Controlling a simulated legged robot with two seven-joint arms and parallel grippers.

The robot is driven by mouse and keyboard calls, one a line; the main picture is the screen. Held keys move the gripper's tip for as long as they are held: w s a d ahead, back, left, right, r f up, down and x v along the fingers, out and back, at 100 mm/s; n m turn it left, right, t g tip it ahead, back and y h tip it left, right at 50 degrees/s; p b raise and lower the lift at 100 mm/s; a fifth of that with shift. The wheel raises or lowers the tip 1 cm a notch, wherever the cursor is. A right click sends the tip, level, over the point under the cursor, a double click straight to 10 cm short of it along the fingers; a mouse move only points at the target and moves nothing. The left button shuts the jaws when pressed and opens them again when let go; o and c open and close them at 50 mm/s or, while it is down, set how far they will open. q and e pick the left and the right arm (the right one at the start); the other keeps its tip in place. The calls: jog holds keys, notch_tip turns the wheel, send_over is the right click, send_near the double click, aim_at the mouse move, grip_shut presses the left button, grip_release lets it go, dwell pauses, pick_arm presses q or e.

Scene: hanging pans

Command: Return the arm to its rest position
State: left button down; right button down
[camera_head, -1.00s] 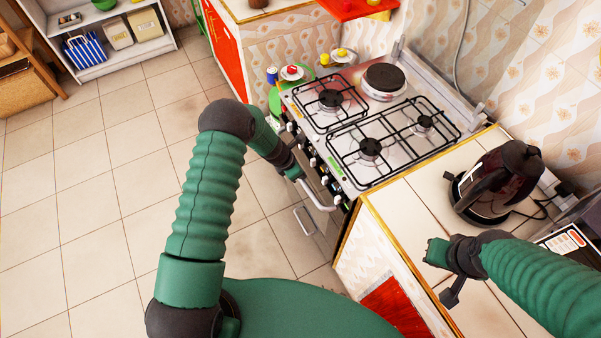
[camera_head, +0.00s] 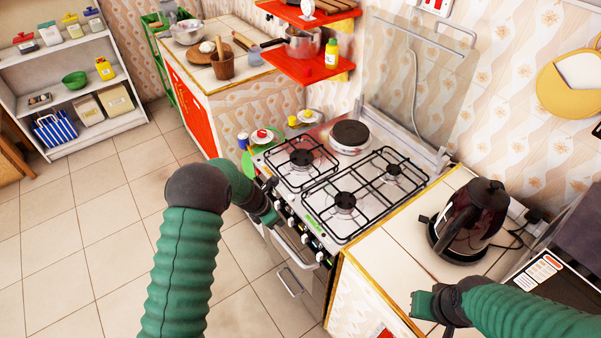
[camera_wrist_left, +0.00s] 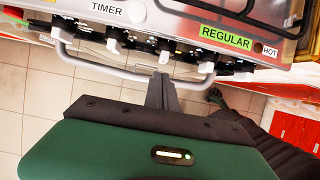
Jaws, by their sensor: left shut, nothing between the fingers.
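My left arm comes in from the lower left in the head view. Its gripper (camera_head: 273,218) is at the front of the stove, by the knobs and the oven door handle. In the left wrist view the left gripper's dark fingers (camera_wrist_left: 162,92) are together with nothing between them. They point at the stove's knob panel, just below a white knob, and I cannot tell whether they touch it. My right gripper (camera_head: 424,312) is over the tiled counter at the lower right. Its jaw opening is not clear.
The stove (camera_head: 325,238) has several burners and a white oven handle (camera_wrist_left: 110,70). A dark kettle (camera_head: 470,222) stands on the right counter (camera_head: 375,265), near my right arm. A red shelf (camera_head: 300,66) hangs behind the stove. The tiled floor (camera_head: 85,250) at left is open.

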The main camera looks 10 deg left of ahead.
pick_arm(q)
jog(key=s+r+m+y, duration=0.1)
jog(key=s+r+m, duration=0.6)
jog(key=s+m, duration=0.5)
jog(key=s+r+m+y, duration=0.2)
jog(key=s+r+m, duration=0.6)
jog(key=s+m, duration=0.5)
jog(key=m, duration=0.2)
jog(key=shift+s+d+r+m+g, duration=0.15)
jog(key=shift+s+d+m+g, duration=0.1)
jog(key=shift+d+m+g, duration=0.15)
jog(key=shift+d, duration=0.1)
jog(key=shift+d, duration=0.15)
